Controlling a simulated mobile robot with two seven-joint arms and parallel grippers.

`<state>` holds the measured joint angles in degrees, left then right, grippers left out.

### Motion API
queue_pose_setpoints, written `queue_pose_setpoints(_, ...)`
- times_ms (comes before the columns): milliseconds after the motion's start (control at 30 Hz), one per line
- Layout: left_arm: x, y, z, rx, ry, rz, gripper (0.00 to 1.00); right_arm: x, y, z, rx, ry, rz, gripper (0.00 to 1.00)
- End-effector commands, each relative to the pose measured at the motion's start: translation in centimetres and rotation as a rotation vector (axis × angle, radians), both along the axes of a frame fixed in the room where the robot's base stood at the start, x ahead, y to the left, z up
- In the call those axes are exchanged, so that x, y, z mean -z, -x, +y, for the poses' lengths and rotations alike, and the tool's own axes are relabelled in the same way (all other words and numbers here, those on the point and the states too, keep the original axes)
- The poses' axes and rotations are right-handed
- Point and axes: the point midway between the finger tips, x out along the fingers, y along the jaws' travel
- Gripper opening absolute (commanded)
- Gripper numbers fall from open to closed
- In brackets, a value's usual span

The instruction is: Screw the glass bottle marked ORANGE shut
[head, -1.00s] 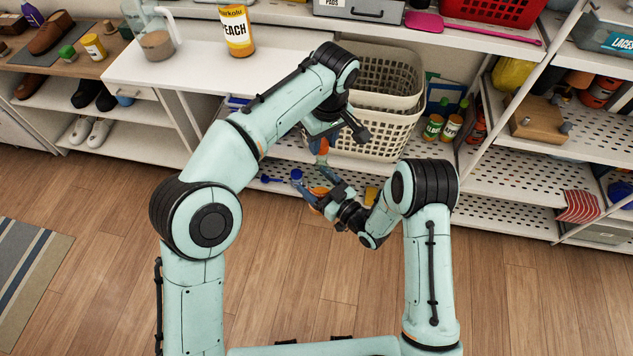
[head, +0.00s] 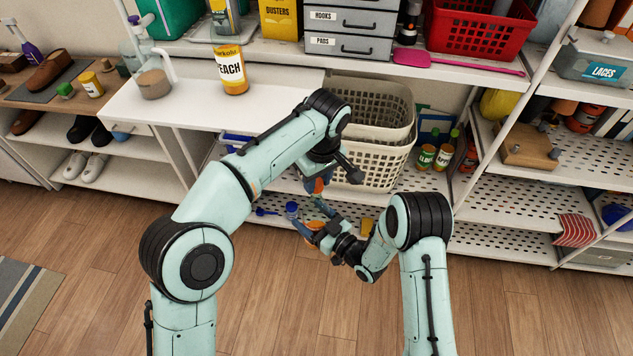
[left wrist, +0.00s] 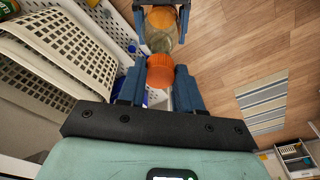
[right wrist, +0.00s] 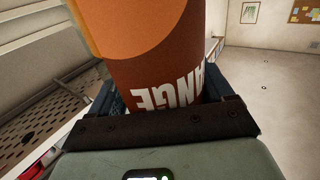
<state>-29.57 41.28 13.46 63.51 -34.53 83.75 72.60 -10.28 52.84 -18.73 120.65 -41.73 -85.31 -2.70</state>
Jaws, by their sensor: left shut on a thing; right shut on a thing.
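My left gripper (head: 318,184) is shut on an orange cap (left wrist: 160,70), which sits between its fingertips in the left wrist view. My right gripper (head: 310,222) is shut on the glass bottle, lower and nearer in the head view. In the right wrist view the bottle (right wrist: 160,85) fills the jaws, with an orange-brown label reading "ANGE" upside down in the picture. In the left wrist view the bottle (left wrist: 162,30) lies just beyond the cap, roughly in line with it. I cannot tell whether cap and bottle touch.
Two stacked beige baskets (head: 365,150) stand just behind the grippers. A PEACH bottle (head: 231,70) stands on the white tabletop (head: 195,95) at the left. Perforated shelves (head: 570,150) with goods are on the right. The wooden floor (head: 270,290) in front is clear.

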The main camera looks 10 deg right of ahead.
Motion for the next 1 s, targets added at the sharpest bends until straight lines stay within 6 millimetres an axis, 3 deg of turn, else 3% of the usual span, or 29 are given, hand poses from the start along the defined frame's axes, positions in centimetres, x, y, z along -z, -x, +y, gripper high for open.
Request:
queue_pose_setpoints(400,1.8,0.0,0.0,0.002,0.0,0.0,0.07,-0.2,-0.1,0.0,0.0,-0.002,-0.004,0.2)
queue_pose_setpoints(1000,1.9,0.0,0.0,0.001,0.0,0.0,0.07,-0.2,-0.1,0.0,0.0,-0.002,-0.004,0.2)
